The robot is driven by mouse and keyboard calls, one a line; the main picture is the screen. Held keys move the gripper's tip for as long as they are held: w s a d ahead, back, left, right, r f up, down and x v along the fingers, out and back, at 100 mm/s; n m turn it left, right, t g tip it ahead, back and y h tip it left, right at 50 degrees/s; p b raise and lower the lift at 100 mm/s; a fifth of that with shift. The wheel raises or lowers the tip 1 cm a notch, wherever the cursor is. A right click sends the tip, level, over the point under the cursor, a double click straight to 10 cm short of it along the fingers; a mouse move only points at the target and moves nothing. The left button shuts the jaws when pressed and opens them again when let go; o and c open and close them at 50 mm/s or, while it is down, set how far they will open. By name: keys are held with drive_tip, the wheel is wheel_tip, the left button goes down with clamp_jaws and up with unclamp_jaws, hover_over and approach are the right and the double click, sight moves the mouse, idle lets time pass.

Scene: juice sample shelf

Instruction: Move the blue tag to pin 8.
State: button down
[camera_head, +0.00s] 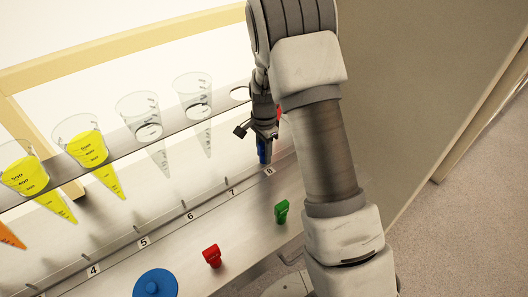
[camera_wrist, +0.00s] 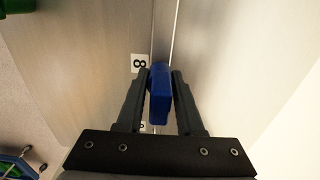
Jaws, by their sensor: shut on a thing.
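My gripper (camera_head: 262,138) is shut on the blue tag (camera_head: 264,154), at the right end of the shelf just above the label 8 (camera_head: 269,171). In the wrist view the blue tag (camera_wrist: 160,95) sits between the two fingers, in line with the rail and beside the label 8 (camera_wrist: 138,63). The pin at 8 is hidden by the tag and fingers, so I cannot tell whether the tag touches it.
A green tag (camera_head: 282,211) and a red tag (camera_head: 213,256) stand on the front ledge, with a blue round lidded piece (camera_head: 155,284) to their left. Conical cups, some with yellow liquid (camera_head: 88,148), hang in the rack behind. An empty ring (camera_head: 240,94) is near my arm.

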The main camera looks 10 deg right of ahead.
drive_tip(key=shift+f, duration=0.4)
drive_tip(key=shift+c, duration=2.3)
unclamp_jaws()
drive_tip(key=shift+r, duration=0.15)
wheel_tip(320, 180, up, 18)
drive_tip(key=p, duration=0.3)
drive_tip(key=s+r+n+t+p, duration=0.35)
drive_tip(key=s+r+n, duration=0.25)
drive_tip(key=s+r, duration=0.75)
drive_tip(key=s+r+n+t+p, duration=0.1)
drive_tip(key=s+r+n+p, duration=0.1)
drive_tip(key=s, duration=0.4)
drive_tip(key=s+r+n+t+p, duration=0.1)
drive_tip(key=s+r+n+p, duration=0.1)
drive_tip(key=s+r+n, duration=0.3)
drive_tip(key=shift+s+r+n, duration=0.3)
drive_tip(key=shift+s, duration=0.65)
